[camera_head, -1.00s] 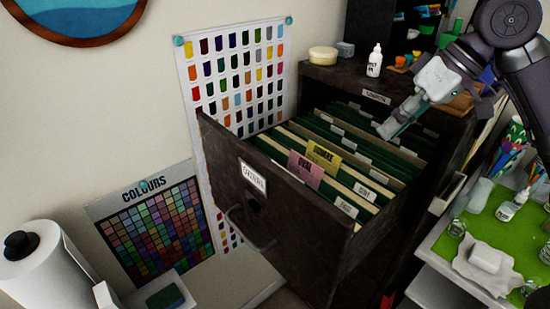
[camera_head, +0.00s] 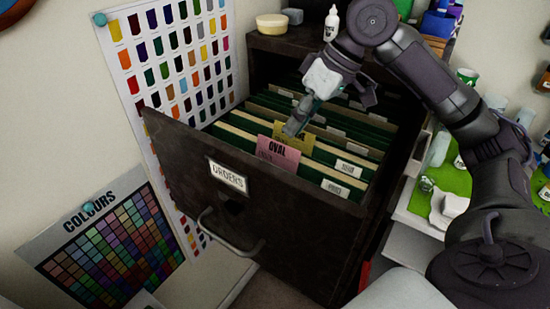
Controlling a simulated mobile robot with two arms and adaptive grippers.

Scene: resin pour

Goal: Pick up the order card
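The open drawer (camera_head: 330,218) labelled ORDERS holds several green hanging folders with white tabs. A pink card (camera_head: 278,153) reading OVAL stands upright near the front of the folders. A yellow card (camera_head: 306,138) stands just behind it, its lettering partly hidden by my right gripper. My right gripper (camera_head: 292,128) reaches down from above, its fingertips at the top of the yellow card. I cannot tell whether the fingers touch or grip it. My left gripper is not in view.
The drawer's dark front and side walls stand around the folders. A white bottle (camera_head: 331,24) and a cream round tub (camera_head: 272,23) stand on the cabinet top. A green mat (camera_head: 455,180) with small items lies at the right.

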